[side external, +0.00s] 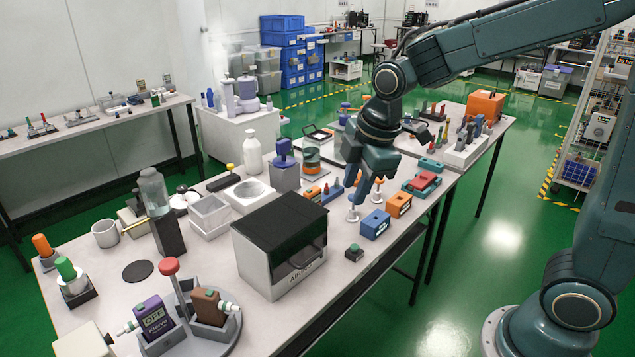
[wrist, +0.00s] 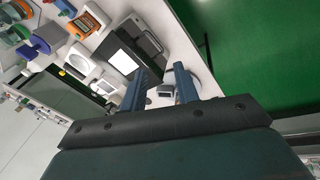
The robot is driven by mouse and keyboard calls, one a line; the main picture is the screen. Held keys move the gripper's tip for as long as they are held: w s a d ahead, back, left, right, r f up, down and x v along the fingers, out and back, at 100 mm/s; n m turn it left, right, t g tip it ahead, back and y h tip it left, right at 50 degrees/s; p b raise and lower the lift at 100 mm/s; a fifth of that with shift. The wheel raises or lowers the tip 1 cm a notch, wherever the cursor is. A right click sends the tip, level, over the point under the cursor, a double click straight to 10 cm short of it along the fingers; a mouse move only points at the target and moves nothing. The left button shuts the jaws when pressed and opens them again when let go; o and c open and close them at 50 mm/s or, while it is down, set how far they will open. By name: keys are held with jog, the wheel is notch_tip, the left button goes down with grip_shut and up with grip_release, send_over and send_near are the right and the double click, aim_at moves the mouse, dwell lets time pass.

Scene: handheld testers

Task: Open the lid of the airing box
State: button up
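The airing box (side external: 283,262) is a pale box with lettering on its front, standing near the table's front edge in the side external view. Its dark lid (side external: 283,222) is down, with a dark see-through front part. In the wrist view, a dark-topped box (wrist: 146,38) beyond the fingers looks like the airing box, with a bright patch on it. My gripper (side external: 362,190) is above the table, to the right of and behind the box, pointing down and apart from it. In the wrist view my gripper (wrist: 160,88) has two blue-grey fingers spread apart with nothing held between them.
A blue tester (side external: 375,224) and an orange tester (side external: 399,204) stand right of the box. A small dark button block (side external: 354,252) sits by its right front corner.

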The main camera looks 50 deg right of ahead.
aim_at(312, 259)
jog(key=w+a+f+n+g, duration=0.1)
jog(key=w+f+n, duration=0.4)
jog(key=w+f, duration=0.1)
jog(key=shift+w+a+f, duration=0.3)
jog(key=shift+w+f, duration=0.05)
jog(key=shift+f, duration=0.45)
jog(key=shift+f, duration=0.15)
jog(key=shift+w+f, duration=0.4)
jog(key=shift+f, duration=1.8)
jog(key=shift+w+f, duration=0.4)
jog(key=shift+f, duration=1.85)
jog(key=shift+w+f, duration=0.4)
jog(key=shift+f, duration=1.8)
grip_shut()
